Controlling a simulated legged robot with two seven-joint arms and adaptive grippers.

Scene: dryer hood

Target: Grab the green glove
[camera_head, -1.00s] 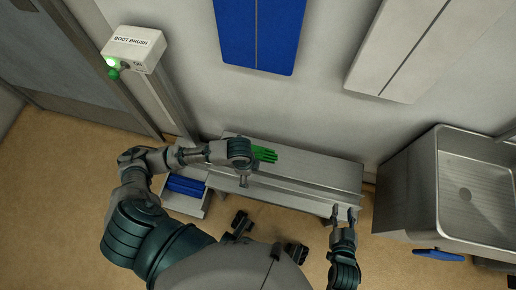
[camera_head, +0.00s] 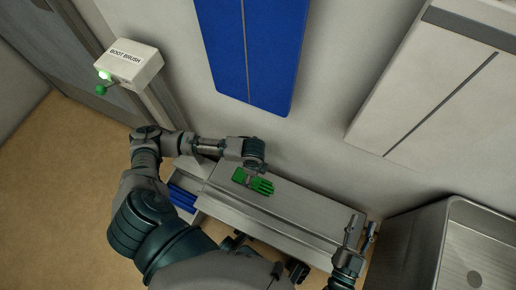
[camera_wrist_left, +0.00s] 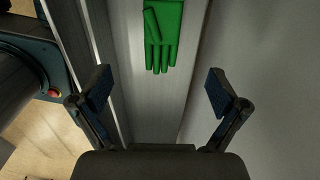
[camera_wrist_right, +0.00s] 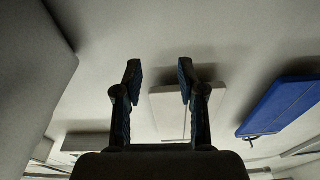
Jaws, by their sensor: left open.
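The green glove (camera_head: 262,186) lies flat on the grey metal bench (camera_head: 290,212) along the wall. In the left wrist view the glove (camera_wrist_left: 162,38) is at the top centre, its fingers pointing toward my gripper. My left gripper (camera_wrist_left: 157,88) is open and empty, its fingers spread wide, with the glove beyond and between them. In the head view my left gripper (camera_head: 250,178) is just above the glove's cuff end and hides part of it. My right gripper (camera_head: 361,232) is open and empty at the right end of the bench; it also shows in the right wrist view (camera_wrist_right: 158,75).
A sink (camera_head: 470,240) stands at the right. A boot brush box (camera_head: 130,62) is on the wall at the left. Blue (camera_head: 250,50) and white (camera_head: 440,80) panels hang on the wall. Blue items (camera_head: 183,198) sit low left of the bench.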

